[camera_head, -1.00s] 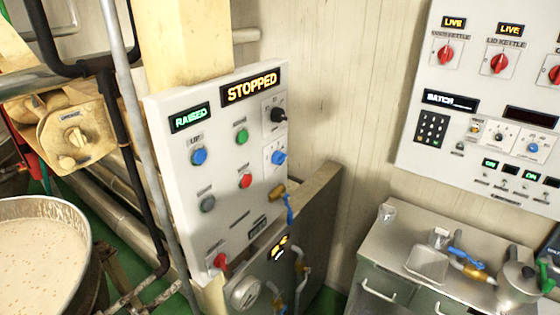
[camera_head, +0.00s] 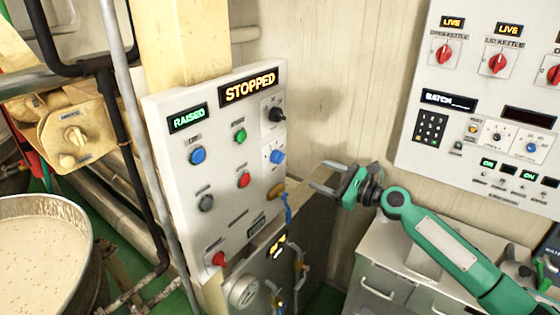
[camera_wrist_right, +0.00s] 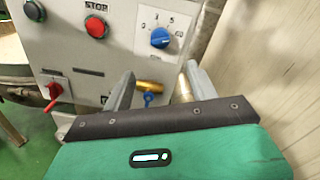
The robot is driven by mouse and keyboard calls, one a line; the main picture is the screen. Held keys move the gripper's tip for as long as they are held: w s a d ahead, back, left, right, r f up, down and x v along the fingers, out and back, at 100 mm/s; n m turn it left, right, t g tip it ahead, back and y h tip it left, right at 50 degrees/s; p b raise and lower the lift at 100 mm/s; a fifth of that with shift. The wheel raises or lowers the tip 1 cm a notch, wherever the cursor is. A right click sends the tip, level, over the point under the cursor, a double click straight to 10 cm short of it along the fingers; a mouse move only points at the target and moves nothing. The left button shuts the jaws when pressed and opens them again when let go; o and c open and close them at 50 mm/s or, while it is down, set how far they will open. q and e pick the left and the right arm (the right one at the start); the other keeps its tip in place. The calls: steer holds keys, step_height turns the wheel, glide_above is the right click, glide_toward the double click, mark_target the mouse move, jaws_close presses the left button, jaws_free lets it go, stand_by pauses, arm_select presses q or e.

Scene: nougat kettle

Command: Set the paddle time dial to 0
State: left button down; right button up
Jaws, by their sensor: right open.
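On the white control panel (camera_head: 225,222), a blue dial (camera_head: 277,156) sits at the right edge, below a black selector knob (camera_head: 276,115). In the right wrist view the blue dial (camera_wrist_right: 160,38) has a printed number scale above it. I cannot read a paddle time name, and its exact setting is unclear. My right gripper (camera_head: 318,176) is open and empty, to the right of the panel and apart from the dial. In the right wrist view its two fingers (camera_wrist_right: 157,80) stand below the dial. My left gripper is not in view.
A red button (camera_head: 244,180), a brass valve (camera_head: 276,190) with a blue handle and a red switch (camera_head: 218,259) are close by. Another panel (camera_head: 410,155) with a blue dial (camera_head: 531,147) hangs at right. A kettle (camera_head: 85,225) stands at left.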

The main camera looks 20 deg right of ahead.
mark_target(283, 159)
steer(key=p+x, duration=0.4)
steer(key=x, duration=0.8)
steer(key=shift+w+a+r, duration=0.1)
steer(key=shift+w+a, duration=0.1)
steer(key=shift+w, duration=0.05)
steer(key=shift+w+a, duration=0.35)
steer(key=shift+w, duration=0.1)
steer(key=c, duration=1)
